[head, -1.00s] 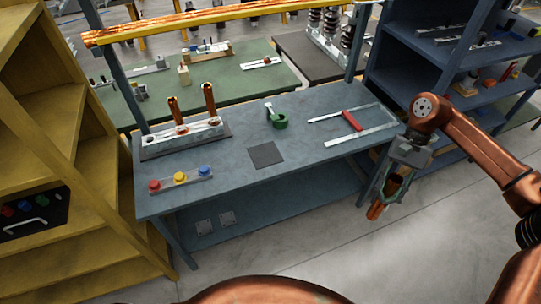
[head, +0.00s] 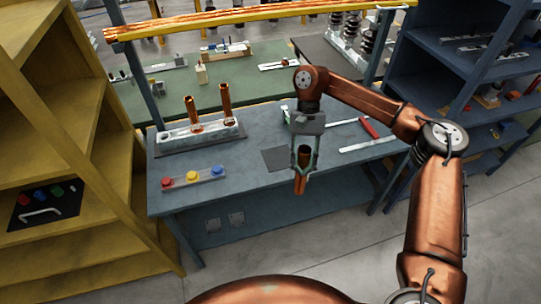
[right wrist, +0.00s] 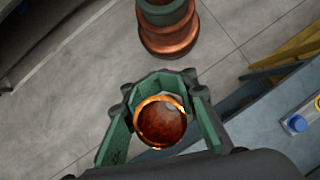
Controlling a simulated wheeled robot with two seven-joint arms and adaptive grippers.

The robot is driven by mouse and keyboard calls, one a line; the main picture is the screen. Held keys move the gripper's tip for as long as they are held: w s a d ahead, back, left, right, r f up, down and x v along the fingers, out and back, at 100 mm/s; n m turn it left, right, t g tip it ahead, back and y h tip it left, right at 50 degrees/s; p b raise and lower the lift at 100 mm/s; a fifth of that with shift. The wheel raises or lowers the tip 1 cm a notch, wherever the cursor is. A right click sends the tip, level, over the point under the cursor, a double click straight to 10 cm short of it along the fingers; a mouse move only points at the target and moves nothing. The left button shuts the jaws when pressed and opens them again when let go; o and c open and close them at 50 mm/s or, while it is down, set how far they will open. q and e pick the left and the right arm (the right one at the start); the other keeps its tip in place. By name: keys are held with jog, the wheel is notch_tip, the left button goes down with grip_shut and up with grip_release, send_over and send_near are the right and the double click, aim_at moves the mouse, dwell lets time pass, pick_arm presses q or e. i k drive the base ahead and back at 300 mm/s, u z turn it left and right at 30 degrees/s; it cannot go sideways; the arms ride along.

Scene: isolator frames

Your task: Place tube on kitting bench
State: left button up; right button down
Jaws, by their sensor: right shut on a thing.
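My right gripper (head: 304,158) is shut on a copper tube (head: 300,181), held upright in front of the bench's front edge. In the right wrist view the tube's round open end (right wrist: 160,122) shows between the green-grey fingers. The blue-grey kitting bench (head: 230,178) stands ahead. On it are a dark square pad (head: 276,159) and, at its back left, a pale rack (head: 172,136) with two upright copper tubes (head: 225,104). The green piece on the bench is hidden behind my right arm. My left gripper is not in view.
Red, yellow and blue buttons (head: 192,176) sit at the bench's front left. A metal frame with a red bar (head: 369,128) lies at the right. Yellow shelving (head: 90,130) stands left, blue shelving (head: 465,70) right. A copper-covered yellow rail (head: 250,20) spans overhead.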

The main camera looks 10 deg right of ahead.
aim_at(280, 158)
jog(key=i, duration=0.95)
